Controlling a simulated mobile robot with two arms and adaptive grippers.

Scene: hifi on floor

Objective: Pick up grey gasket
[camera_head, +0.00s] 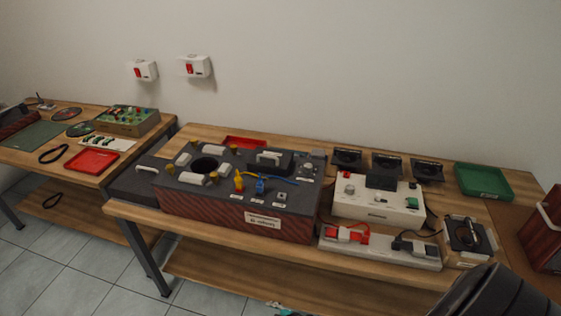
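I cannot clearly make out a grey gasket in the head view. A dark ring (53,154) lies on the left table (20,155), beside a red tray. It looks black, and I cannot tell whether it is the gasket. A second dark ring-like shape (52,201) shows lower down, on the left table's lower shelf. Neither gripper shows. A dark rounded part, probably of my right arm, enters at the bottom right corner, well away from both rings. Its fingers cannot be seen.
The middle table (140,213) holds a large dark machine box (240,222), a white control unit (378,203), a power strip (380,249) and a green tray (484,181). A red tray (92,161) is on the left table. A red case (545,235) stands far right. Tiled floor is clear at lower left.

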